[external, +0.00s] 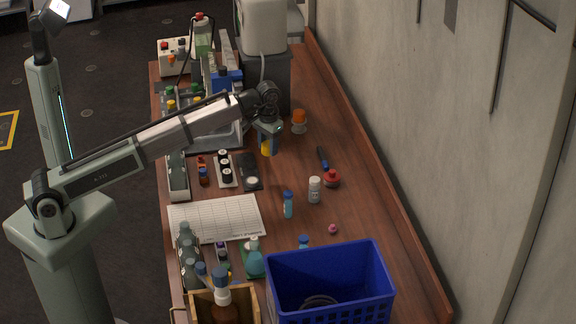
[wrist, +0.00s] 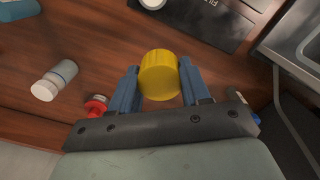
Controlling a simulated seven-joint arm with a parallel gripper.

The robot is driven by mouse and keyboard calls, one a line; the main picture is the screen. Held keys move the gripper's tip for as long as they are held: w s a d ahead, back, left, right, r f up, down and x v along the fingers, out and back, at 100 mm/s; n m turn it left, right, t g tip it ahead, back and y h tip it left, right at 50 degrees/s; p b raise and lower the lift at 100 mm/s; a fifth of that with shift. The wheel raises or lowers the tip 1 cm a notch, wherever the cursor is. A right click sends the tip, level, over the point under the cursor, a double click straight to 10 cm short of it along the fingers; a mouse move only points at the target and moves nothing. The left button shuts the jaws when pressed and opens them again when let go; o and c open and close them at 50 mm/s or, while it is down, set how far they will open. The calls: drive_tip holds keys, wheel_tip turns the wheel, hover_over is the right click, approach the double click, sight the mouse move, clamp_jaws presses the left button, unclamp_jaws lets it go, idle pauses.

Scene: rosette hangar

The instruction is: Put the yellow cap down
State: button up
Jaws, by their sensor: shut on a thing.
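The yellow cap (wrist: 159,75) is a ribbed, round cap held between the two blue fingers of my gripper (wrist: 158,88) in the wrist view. In the external view my gripper (external: 268,143) hangs over the middle of the wooden bench, with part of the yellow cap (external: 266,148) showing at its fingertips. The cap appears to be above the bench top; the exact gap is hard to tell.
A white bottle (external: 314,190), a red item (external: 332,178) and a blue-capped bottle (external: 288,205) stand in front of my gripper. A black scale (external: 249,172) lies to its left, and an orange-topped item (external: 299,121) to its right. A blue crate (external: 328,285) is at the near end.

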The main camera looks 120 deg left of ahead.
sight(280, 174)
drive_tip(key=shift+w+a+f+n, duration=0.5)
drive_tip(key=shift+f+n, duration=0.65)
drive_tip(key=shift+f, duration=0.45)
drive_tip(key=shift+w+a+f+n, duration=0.5)
drive_tip(key=shift+f+n, duration=0.7)
drive_tip(key=shift+f, duration=0.45)
drive_tip(key=shift+w+a+f+n, duration=0.35)
drive_tip(key=shift+a+f+n, duration=0.25)
drive_tip(key=shift+f+n, duration=0.8)
drive_tip(key=shift+f+m, duration=0.25)
drive_tip(key=shift+f, duration=0.1)
drive_tip(key=o, duration=1)
wheel_tip(280, 174, up, 12)
drive_tip(key=shift+r, duration=0.15)
